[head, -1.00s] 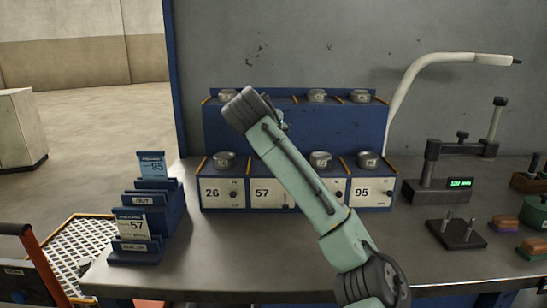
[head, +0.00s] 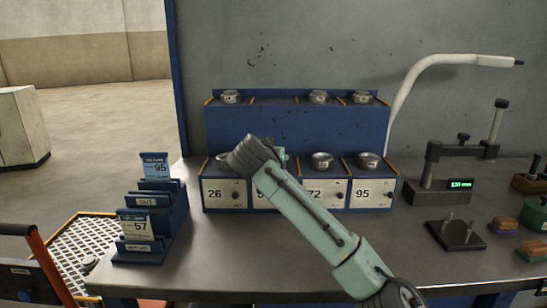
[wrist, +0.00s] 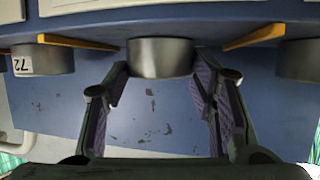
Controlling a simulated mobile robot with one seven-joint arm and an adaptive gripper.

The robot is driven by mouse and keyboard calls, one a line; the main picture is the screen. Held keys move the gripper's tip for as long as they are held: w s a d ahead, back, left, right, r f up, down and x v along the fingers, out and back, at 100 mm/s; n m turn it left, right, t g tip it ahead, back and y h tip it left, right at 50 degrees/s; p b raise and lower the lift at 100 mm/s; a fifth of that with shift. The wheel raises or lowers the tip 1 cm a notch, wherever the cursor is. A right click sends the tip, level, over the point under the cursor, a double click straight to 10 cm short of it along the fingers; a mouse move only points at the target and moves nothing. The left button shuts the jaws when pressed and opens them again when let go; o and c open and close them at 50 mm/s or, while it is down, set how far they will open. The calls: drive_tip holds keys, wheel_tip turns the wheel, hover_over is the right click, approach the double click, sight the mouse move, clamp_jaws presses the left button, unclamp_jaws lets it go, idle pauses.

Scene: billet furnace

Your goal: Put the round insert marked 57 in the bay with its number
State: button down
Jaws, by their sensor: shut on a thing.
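In the wrist view my gripper (wrist: 160,78) has its two fingers on either side of a grey round insert (wrist: 160,58) and is shut on it. Its number does not show. The insert is between two yellow dividers, with the insert marked 72 (wrist: 45,60) to its left, upside down. In the head view my arm covers the gripper, the held insert and most of the 57 bay (head: 259,195), whose plate shows only at its left edge. I cannot tell whether the insert rests on the bay floor.
The blue rack (head: 222,125) has lower bays 26, 72 (head: 313,194) and 95 (head: 363,193), with inserts above them. Several inserts stand on its upper shelf. A card holder (head: 176,215) with cards 95 and 57 stands left. A gauge stand (head: 440,190) stands right.

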drive_tip(key=c, duration=0.7)
unclamp_jaws()
drive_tip(key=shift+r, duration=0.2)
drive_tip(key=shift+s+a, duration=0.15)
drive_tip(key=shift+s, duration=0.25)
drive_tip(key=b+v, duration=0.2)
drive_tip(key=v, duration=0.9)
drive_tip(key=shift+r+b, duration=0.15)
drive_tip(key=shift+b, duration=0.25)
drive_tip(key=shift+s, duration=0.1)
